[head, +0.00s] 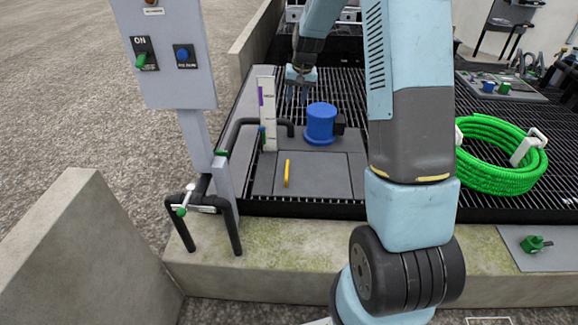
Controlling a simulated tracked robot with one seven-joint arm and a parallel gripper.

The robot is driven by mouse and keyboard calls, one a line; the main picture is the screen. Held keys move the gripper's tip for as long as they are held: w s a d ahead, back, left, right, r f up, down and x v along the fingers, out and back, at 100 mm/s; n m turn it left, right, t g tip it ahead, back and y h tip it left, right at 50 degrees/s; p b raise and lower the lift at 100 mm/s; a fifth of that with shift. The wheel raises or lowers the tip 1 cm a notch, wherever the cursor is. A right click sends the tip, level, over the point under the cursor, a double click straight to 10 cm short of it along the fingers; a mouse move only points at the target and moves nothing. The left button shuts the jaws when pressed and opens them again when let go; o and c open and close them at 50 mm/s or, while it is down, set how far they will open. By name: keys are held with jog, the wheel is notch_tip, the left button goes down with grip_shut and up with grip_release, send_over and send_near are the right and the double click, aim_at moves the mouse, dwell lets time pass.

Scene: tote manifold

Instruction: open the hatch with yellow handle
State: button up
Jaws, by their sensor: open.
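The hatch (318,178) is a flat grey panel set in the dark grating, and it lies closed. Its yellow handle (287,173) stands out near the panel's left side. My gripper (297,92) is beyond the hatch, at the top middle of the head view, near the top of a white gauge board. It is small in view and appears empty, with its fingers pointing down. It is apart from the handle. My arm covers the area right of the hatch.
A blue cylinder (321,123) stands just behind the hatch. The white gauge board (267,114) and black pipes (232,138) stand to its left. A control panel (166,52) on a post is further left. A coiled green hose (497,155) lies right of my arm.

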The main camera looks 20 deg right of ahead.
jog(key=w+d+f, duration=0.1)
jog(key=w+f, duration=0.4)
jog(key=f, duration=0.8)
jog(key=m+g, duration=0.1)
send_near(287, 168)
jog(key=shift+y, duration=0.4)
jog(key=f, duration=0.5)
jog(key=w+f, duration=0.1)
jog(key=f, duration=0.2)
jog(key=shift+a+f, duration=0.1)
jog(key=shift+a, duration=0.1)
grip_shut()
